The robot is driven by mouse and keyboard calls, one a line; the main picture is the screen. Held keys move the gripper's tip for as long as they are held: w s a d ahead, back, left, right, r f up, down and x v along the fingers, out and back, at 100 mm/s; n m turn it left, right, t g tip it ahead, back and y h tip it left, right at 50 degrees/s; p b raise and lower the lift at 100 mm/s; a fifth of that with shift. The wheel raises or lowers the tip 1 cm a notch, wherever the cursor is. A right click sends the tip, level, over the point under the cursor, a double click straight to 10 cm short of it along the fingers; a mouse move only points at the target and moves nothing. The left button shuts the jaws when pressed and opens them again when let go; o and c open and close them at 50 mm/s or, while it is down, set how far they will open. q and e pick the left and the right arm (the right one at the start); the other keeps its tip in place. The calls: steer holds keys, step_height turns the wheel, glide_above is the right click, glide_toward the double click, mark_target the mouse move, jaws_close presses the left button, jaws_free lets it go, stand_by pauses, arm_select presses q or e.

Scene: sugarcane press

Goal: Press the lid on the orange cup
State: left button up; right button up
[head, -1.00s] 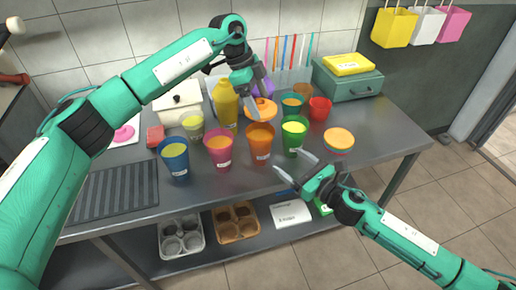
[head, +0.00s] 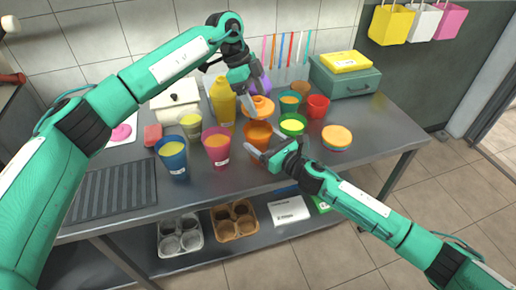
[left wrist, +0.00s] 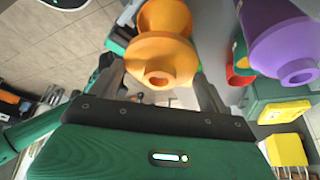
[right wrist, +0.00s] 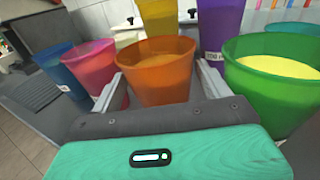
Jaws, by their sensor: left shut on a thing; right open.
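The orange cup (head: 257,134) stands upright near the table's front, with orange contents. My right gripper (head: 266,143) is open, its fingers on either side of this cup. The right wrist view shows the cup (right wrist: 157,72) between the fingers; contact is unclear. My left gripper (head: 250,100) is shut on the orange lid (head: 263,107), behind and above the cup in the head view. In the left wrist view the lid (left wrist: 160,54) is a flared piece with a round hole, between the fingers.
A pink cup (head: 217,148) and a blue cup (head: 173,155) stand left of the orange cup. A green cup (head: 292,124) is close on its right. A yellow bottle (head: 223,100) is behind. A stack of round discs (head: 337,136) lies right, with clear table beyond.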

steer(key=shift+w+a, duration=0.3)
steer(key=c, duration=1.1)
arm_select(q)
steer(key=shift+f, duration=2.45)
arm_select(e)
steer(key=shift+c, duration=0.2)
arm_select(q)
steer(key=shift+f, duration=0.15)
steer(key=shift+f, duration=0.75)
steer(key=shift+f, duration=0.65)
steer(key=o, duration=0.9)
